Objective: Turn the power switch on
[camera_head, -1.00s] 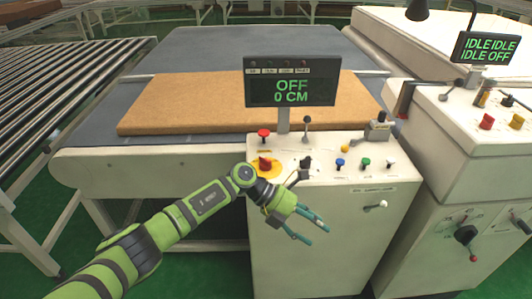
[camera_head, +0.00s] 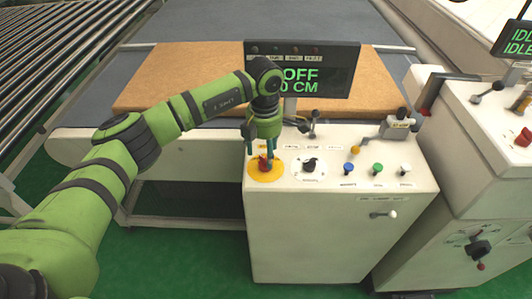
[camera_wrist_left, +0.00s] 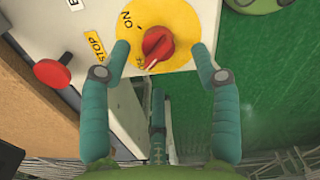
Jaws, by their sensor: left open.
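The power switch is a red rotary knob (camera_head: 264,163) on a round yellow plate (camera_head: 266,174) at the left of the console top. In the left wrist view the red knob (camera_wrist_left: 157,44) sits on the yellow plate (camera_wrist_left: 180,18), which carries an "ON" label. The knob's pointed end faces away from "ON", over lettering partly hidden. My left gripper (camera_head: 260,155) points down just above the knob. In the wrist view its teal fingers (camera_wrist_left: 160,75) are open on either side of the knob, with no clear contact. The display (camera_head: 310,72) reads "OFF" and "0 CM", partly covered by my arm.
A black knob (camera_head: 309,165) and blue, green and white buttons (camera_head: 377,168) stand to the right. A brown mattress slab (camera_head: 170,80) lies on the conveyor behind.

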